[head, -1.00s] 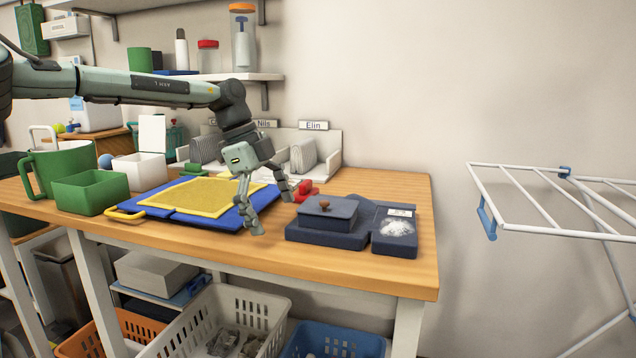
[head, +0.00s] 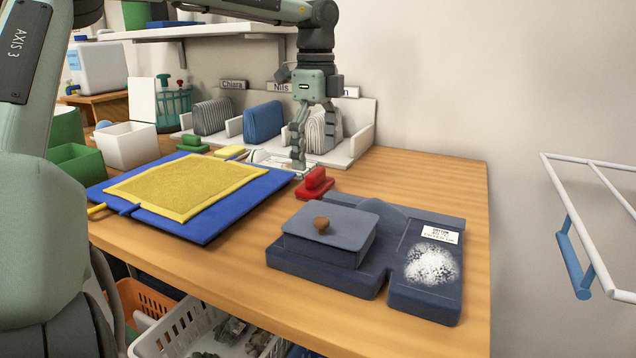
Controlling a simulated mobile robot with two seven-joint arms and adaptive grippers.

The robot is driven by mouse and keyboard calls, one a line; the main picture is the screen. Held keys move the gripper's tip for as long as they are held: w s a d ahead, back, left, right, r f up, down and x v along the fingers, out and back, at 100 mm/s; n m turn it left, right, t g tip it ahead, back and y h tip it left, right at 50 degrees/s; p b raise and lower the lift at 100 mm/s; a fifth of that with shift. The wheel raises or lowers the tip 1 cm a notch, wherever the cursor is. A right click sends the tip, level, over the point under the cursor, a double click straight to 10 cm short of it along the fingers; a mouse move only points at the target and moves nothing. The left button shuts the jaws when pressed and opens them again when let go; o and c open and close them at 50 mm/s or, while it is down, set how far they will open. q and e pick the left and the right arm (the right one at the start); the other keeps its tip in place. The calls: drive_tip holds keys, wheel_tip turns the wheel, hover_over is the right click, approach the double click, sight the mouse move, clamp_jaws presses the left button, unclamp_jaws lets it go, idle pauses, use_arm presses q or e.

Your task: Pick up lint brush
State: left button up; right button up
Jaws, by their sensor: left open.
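Three small handled blocks that look like brushes lie on the wooden table: a red one (head: 315,184), a green one (head: 192,144) and a yellow one (head: 231,153). I cannot tell for sure which is the lint brush. My left gripper (head: 299,165) is open, fingers pointing down, just behind and left of the red brush. Its fingers are seen nearly edge-on, and I see nothing held between them. A pale flat item (head: 262,158) lies beside the fingers, partly hidden. My right gripper is not in view.
A blue board (head: 255,195) with a yellow mesh pad (head: 185,187) lies left. A dark lidded box on a tray (head: 420,300) with white fluff stands in front. A white divided rack (head: 362,128) stands behind the gripper. The table's right side is clear.

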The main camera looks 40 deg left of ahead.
sight(316, 171)
use_arm(q)
drive_tip(key=f, duration=0.4)
drive_tip(key=shift+w+a+p, duration=0.1)
drive_tip(key=shift+a+p, duration=0.1)
drive_tip(key=shift+p, duration=0.1)
drive_tip(key=shift+f, duration=0.55)
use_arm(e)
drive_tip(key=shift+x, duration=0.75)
use_arm(q)
drive_tip(key=shift+w, duration=0.1)
drive_tip(key=shift+c, duration=0.6)
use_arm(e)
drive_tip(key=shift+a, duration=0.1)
use_arm(q)
drive_tip(key=c, duration=1)
drive_tip(key=shift+c, duration=0.3)
drive_tip(key=shift+r, duration=0.1)
